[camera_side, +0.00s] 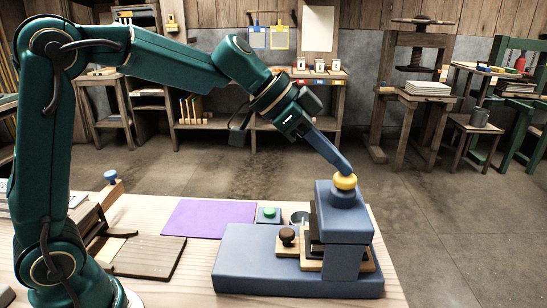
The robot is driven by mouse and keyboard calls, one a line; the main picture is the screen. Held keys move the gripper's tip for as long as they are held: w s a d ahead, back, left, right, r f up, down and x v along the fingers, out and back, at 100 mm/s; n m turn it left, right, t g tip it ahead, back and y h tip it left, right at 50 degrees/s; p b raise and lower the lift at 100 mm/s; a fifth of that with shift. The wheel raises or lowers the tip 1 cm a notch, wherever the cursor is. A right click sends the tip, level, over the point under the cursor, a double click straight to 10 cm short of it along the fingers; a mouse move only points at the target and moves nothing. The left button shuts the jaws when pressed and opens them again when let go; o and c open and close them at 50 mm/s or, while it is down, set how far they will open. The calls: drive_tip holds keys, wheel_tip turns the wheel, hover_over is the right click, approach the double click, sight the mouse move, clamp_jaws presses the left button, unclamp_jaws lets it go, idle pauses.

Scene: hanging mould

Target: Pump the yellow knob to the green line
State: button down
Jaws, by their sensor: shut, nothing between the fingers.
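The yellow knob (346,183) sits on top of the blue press head (344,212), on a wide blue base (262,262). My gripper (345,168) is shut and empty, its blue fingers slanting down from the upper left. The fingertips are at the top of the yellow knob and look to be touching it, though a small gap cannot be ruled out from this side. I cannot make out a green line in this view.
A dark round knob (287,236) on a wooden slide stands at the press's left. Behind the base are a green button (269,212) and a grey cup (299,217). A purple mat (209,219) and a dark wooden board (149,256) lie to the left.

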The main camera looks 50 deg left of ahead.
drive_tip(key=shift+f, duration=0.2)
drive_tip(key=w+d+r+v, duration=0.1)
drive_tip(key=r+v, duration=0.1)
drive_tip(key=v, duration=1.1)
drive_tip(key=shift+w+d+r, duration=0.15)
drive_tip(key=shift+w+d, duration=0.1)
wheel_tip(320, 180, up, 3)
drive_tip(key=shift+f, duration=0.2)
idle(0.4)
